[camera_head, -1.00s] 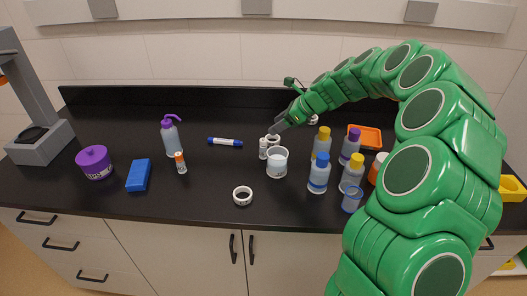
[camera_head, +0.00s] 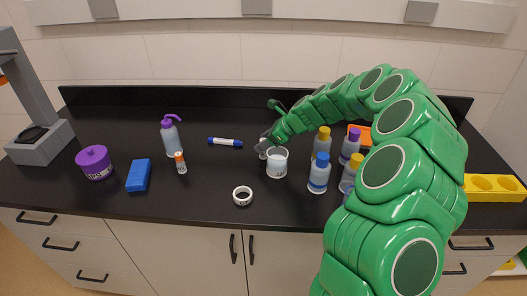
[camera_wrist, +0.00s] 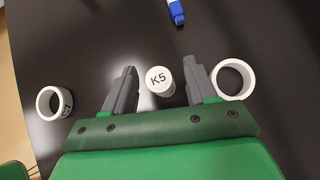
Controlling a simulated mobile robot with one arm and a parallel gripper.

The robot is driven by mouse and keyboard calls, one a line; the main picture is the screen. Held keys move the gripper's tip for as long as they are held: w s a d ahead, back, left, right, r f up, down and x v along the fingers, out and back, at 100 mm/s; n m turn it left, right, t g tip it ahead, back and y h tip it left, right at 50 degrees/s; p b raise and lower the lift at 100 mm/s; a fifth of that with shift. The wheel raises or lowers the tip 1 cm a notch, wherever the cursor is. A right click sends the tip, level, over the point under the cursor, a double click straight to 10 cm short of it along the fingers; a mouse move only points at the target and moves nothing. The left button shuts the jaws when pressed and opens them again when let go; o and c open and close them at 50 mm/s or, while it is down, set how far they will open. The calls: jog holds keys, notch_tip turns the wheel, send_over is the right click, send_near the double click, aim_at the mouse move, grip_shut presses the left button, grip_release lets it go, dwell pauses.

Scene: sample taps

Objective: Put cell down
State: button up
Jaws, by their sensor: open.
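The cell, a small white vial with a lid marked K5 (camera_wrist: 159,78), stands on the black bench; in the head view it (camera_head: 263,154) is partly hidden by my gripper (camera_head: 266,144). In the wrist view my gripper (camera_wrist: 163,70) is open, its two grey fingers on either side of the vial, with a gap showing on both sides. A white ring (camera_wrist: 245,80) sits just beyond the right finger. Another white ring with a dark label (camera_wrist: 42,104) lies further left, and shows at the bench front in the head view (camera_head: 235,197).
A beaker (camera_head: 277,168) stands close to the right of the vial. Several bottles (camera_head: 319,175) stand further right, partly behind my arm. A blue marker (camera_head: 225,142) lies to the left, with a wash bottle (camera_head: 170,140) beyond.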

jog(key=shift+a+f, duration=0.2)
jog(key=shift+f, duration=0.05)
jog(key=shift+c, duration=0.5)
grip_shut()
jog(key=shift+r, duration=0.1)
